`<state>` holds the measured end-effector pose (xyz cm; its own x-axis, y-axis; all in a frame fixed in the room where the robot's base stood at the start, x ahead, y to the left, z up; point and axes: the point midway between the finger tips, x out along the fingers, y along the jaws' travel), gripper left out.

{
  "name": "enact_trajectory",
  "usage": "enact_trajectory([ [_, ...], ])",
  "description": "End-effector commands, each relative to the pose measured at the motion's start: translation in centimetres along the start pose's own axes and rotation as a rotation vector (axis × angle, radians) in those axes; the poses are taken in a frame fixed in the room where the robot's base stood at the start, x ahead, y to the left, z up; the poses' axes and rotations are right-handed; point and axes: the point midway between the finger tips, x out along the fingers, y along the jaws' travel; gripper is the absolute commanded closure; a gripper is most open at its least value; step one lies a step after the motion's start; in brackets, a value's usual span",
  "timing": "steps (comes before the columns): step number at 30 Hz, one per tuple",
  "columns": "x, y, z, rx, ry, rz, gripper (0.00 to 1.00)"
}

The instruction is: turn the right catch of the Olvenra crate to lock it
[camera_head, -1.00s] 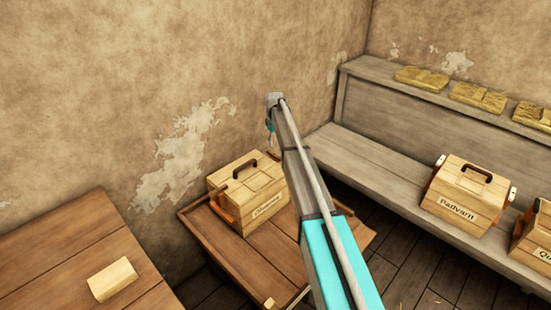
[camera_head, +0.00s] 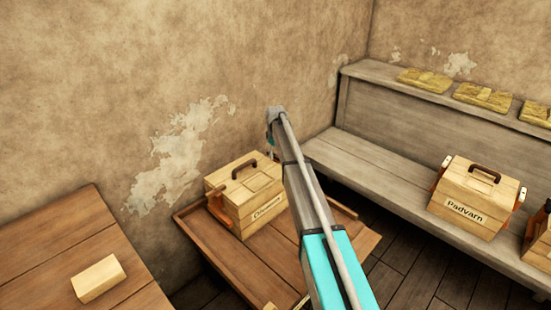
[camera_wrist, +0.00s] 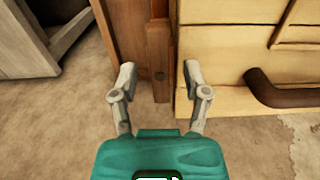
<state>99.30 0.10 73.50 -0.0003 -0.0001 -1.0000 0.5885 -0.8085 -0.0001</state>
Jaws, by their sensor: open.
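The Olvenra crate (camera_head: 240,198) is a pale wooden box with a dark lid handle, on a brown wooden table (camera_head: 225,262) by the wall. Its label is blurred. An orange-brown catch (camera_head: 220,212) shows on its left side; its right side is hidden behind my arm. In the wrist view the crate (camera_wrist: 225,100) fills the right side. My gripper (camera_wrist: 160,77) is open and empty beside it. A brown wooden strip (camera_wrist: 158,45) with a small round dot runs between the fingertips; I cannot tell whether it is the right catch or the table rim, or whether a finger touches it.
A grey bench (camera_head: 400,195) on the right carries the Padvarn crate (camera_head: 470,205) and another partly cut-off crate. Yellowish slabs (camera_head: 483,96) lie on its upper shelf. A second brown table (camera_head: 60,250) at left holds a pale block (camera_head: 99,278). The wall is close behind the crate.

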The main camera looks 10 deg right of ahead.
Motion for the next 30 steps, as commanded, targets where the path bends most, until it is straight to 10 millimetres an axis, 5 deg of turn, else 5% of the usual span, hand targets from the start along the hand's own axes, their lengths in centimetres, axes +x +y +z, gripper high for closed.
enact_trajectory([
  [14,0.38,0.07,0.05,0.001,0.000,0.000,0.40],
  [24,0.38,0.11,0.08,0.001,0.000,0.000,1.00],
  [30,0.38,0.11,0.10,0.000,0.000,0.000,1.00],
])
